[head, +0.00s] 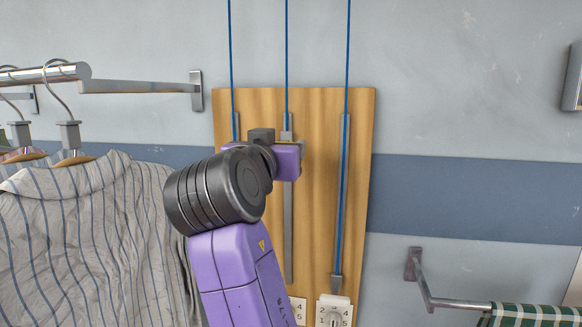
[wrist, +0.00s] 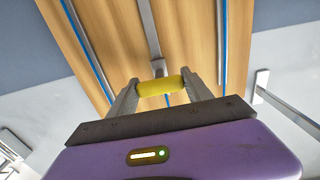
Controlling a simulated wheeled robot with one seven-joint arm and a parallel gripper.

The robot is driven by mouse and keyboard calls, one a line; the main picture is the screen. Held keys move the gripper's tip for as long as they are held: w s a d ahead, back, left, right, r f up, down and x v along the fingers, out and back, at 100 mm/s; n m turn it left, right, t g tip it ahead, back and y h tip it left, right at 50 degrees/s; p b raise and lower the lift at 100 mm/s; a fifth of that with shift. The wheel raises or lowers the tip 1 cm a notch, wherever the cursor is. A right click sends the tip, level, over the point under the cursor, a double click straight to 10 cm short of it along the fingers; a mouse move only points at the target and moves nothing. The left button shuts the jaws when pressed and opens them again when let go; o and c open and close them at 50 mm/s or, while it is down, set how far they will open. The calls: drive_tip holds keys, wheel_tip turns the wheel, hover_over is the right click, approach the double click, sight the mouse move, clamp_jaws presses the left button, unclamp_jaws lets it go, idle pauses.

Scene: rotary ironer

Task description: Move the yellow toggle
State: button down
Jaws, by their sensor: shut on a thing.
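The yellow toggle (wrist: 161,87) lies crosswise between the two fingers of my gripper (wrist: 163,90) in the wrist view. The fingers are shut on it, one at each end. In the head view my gripper (head: 289,160) is in front of the upper part of the middle metal track (head: 288,240), and the toggle is hidden behind it. A blue cord (head: 287,60) runs up from a grey slider just above my gripper.
The wooden board (head: 318,200) carries other tracks. The right slider (head: 336,284) is at its track's bottom. Number plates (head: 335,311) sit low on the board. Striped shirts (head: 80,225) hang at left; a wall bar (head: 445,301) with green checked cloth (head: 530,316) is at lower right.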

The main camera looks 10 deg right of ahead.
drive_tip(key=shift+r, duration=1.3)
drive_tip(key=shift+c, duration=2.2)
unclamp_jaws()
drive_tip(key=shift+f, duration=0.1)
drive_tip(key=shift+s, duration=0.1)
